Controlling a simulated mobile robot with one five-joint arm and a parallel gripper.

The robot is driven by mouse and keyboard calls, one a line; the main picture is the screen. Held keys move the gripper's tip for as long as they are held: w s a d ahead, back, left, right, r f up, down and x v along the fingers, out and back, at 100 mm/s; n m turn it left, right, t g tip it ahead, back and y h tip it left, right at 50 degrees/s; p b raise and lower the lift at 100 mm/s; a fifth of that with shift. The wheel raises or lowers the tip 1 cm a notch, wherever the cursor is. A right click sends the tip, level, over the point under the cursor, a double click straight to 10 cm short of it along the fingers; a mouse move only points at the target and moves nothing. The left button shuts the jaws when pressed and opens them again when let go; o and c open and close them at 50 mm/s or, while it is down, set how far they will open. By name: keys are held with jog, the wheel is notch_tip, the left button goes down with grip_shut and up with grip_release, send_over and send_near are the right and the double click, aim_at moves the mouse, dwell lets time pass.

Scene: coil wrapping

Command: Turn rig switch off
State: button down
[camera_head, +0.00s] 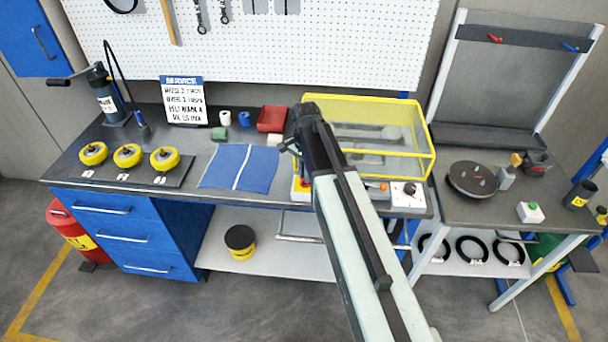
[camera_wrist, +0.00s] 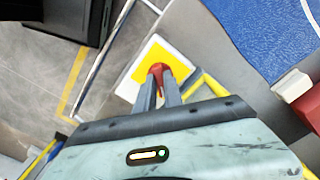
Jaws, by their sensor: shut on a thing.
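The rig switch has a red handle (camera_wrist: 158,68) on a yellow plate with a white border (camera_wrist: 150,57). In the head view the plate (camera_head: 299,190) shows low at the left front of the rig, partly behind my arm. My gripper (camera_wrist: 158,80) is shut on the red handle, its two fingers close on either side of it. The fingers cover part of the handle, so I cannot tell its exact angle. In the head view my wrist hides the handle and fingertips.
The rig's yellow-framed clear guard (camera_head: 400,105) stands right behind my arm. A control box (camera_head: 407,196) with a knob is to the right. A blue cloth (camera_head: 240,167) lies to the left, with yellow wheels (camera_head: 128,155) beyond. A turntable (camera_head: 472,179) sits on the right table.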

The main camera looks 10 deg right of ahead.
jog(key=n, duration=0.4)
jog(key=shift+w, duration=0.15)
jog(key=shift+n, duration=1.8)
jog(key=c, duration=1.5)
grip_release()
jog(key=shift+o, duration=0.2)
notch_tip(320, 180, up, 8)
jog(key=p, duration=0.8)
